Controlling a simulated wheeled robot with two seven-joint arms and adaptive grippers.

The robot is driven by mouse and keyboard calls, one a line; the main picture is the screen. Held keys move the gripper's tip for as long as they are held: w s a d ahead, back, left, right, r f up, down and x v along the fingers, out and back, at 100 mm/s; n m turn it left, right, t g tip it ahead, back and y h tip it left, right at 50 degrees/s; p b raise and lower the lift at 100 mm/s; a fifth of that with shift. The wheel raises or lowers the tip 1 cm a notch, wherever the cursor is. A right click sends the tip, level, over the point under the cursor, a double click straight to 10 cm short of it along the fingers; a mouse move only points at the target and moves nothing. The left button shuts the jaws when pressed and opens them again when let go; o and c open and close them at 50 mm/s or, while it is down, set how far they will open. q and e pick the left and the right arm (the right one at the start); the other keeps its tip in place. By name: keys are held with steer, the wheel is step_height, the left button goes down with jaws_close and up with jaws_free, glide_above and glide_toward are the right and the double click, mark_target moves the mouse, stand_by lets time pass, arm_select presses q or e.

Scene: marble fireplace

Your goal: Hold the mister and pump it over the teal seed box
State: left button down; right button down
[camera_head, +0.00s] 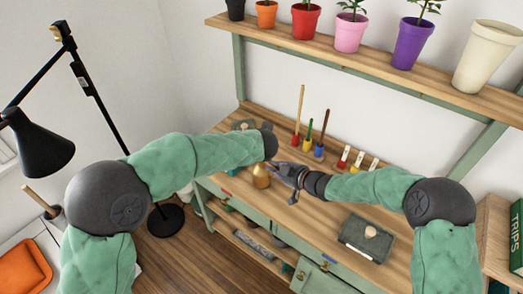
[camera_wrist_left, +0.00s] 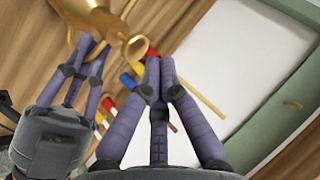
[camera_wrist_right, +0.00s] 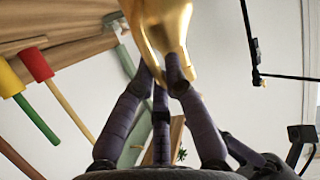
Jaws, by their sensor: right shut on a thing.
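A brass mister (camera_head: 261,177) is held near the front edge of the bench, left of middle. My right gripper (camera_head: 285,172) is shut on it. The mister shows at the top of the left wrist view (camera_wrist_left: 98,22) and the right wrist view (camera_wrist_right: 163,32). My left gripper (camera_wrist_left: 159,62) has its fingertips together, close beside the mister's flared end; contact is unclear. In the head view the left gripper is largely hidden by its wrist.
A shelf of coloured pots (camera_head: 352,32) hangs above. A black lamp (camera_head: 38,145) stands left.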

arm_select(q)
steer(key=shift+f, duration=0.15)
steer(key=shift+f, duration=0.25)
steer(key=shift+f, duration=0.9)
stand_by(1.1)
stand_by(0.3)
steer(key=shift+r, duration=1.3)
steer(key=shift+r, duration=0.15)
steer(key=shift+r, duration=2.4)
